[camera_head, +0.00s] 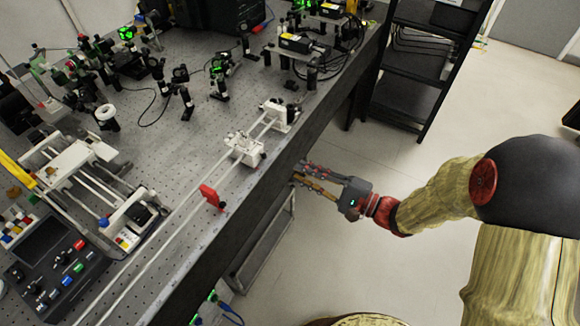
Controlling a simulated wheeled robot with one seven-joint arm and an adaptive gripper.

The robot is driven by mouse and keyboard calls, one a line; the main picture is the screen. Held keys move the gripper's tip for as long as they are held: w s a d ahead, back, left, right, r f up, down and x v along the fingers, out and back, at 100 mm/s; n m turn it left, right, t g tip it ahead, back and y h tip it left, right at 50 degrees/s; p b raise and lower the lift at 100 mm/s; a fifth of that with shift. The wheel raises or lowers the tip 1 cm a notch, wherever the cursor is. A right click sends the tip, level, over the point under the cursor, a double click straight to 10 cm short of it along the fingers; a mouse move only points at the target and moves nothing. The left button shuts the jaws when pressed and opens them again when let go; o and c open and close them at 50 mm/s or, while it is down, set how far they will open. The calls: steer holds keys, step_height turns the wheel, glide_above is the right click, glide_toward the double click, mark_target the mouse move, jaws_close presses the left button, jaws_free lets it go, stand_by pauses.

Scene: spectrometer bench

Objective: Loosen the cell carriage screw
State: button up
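A white carriage block (246,150) with small metal parts on top sits on the long pale double rail (170,236) near the bench's front edge. I take it to be the cell carriage. Its screw is too small to make out. My gripper (299,173) is to the right of and slightly below the carriage in the picture, by the bench's front edge and apart from the carriage. Its two fingers point left toward the bench with a gap between them. I see nothing held between them.
A white end block (281,114) is at the rail's far end. A control box (56,262) and optics mounts (187,102) fill the bench (255,185). A black shelf rack (412,75) stands behind.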

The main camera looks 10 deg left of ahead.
steer(key=shift+v, duration=0.85)
